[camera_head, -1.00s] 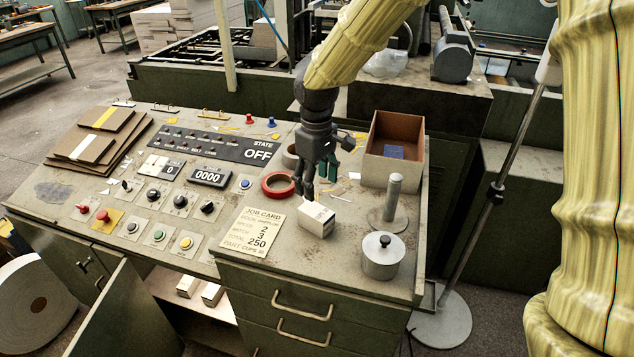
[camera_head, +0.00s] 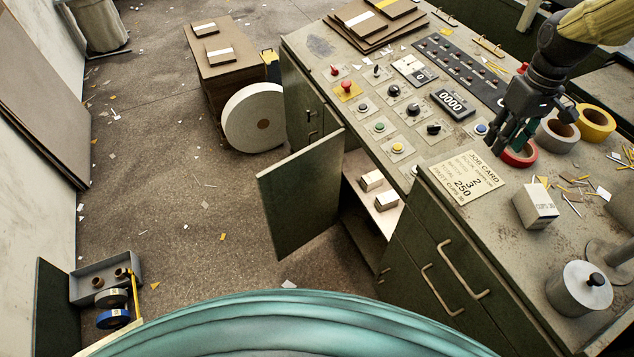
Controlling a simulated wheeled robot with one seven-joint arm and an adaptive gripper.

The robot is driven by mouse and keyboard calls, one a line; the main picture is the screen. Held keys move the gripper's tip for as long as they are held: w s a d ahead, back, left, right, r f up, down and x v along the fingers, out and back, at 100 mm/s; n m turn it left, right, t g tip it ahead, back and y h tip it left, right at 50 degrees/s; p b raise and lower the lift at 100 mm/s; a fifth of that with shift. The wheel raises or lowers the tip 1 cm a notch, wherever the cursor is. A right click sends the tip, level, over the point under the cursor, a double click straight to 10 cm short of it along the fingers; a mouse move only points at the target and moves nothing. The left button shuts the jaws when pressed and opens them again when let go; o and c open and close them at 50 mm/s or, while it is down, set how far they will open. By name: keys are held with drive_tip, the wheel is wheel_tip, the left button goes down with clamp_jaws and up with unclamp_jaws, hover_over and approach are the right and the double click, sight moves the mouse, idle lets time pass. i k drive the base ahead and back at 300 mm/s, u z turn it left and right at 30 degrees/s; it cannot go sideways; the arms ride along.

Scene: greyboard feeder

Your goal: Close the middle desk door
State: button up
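The middle desk door (camera_head: 304,196) is a dark green panel swung wide open, standing out from the desk front over the floor. Behind it the cupboard (camera_head: 366,215) is exposed, with two small white boxes (camera_head: 378,190) on its shelf. My gripper (camera_head: 507,140) hangs over the desk top (camera_head: 477,210), close to the red tape roll (camera_head: 520,153) and far from the door. Its fingers point down; their gap is not clear, and nothing is plainly held.
A large white roll (camera_head: 254,117) stands on the floor beyond the door. A low bin (camera_head: 105,280) sits at lower left. Floor (camera_head: 185,215) left of the door is mostly clear. A white carton (camera_head: 535,206) and metal pot (camera_head: 579,289) stand on the desk.

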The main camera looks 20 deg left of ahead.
sight(299, 193)
drive_tip(key=u, duration=1.95)
drive_tip(key=i, duration=2.65)
drive_tip(key=z, duration=3.45)
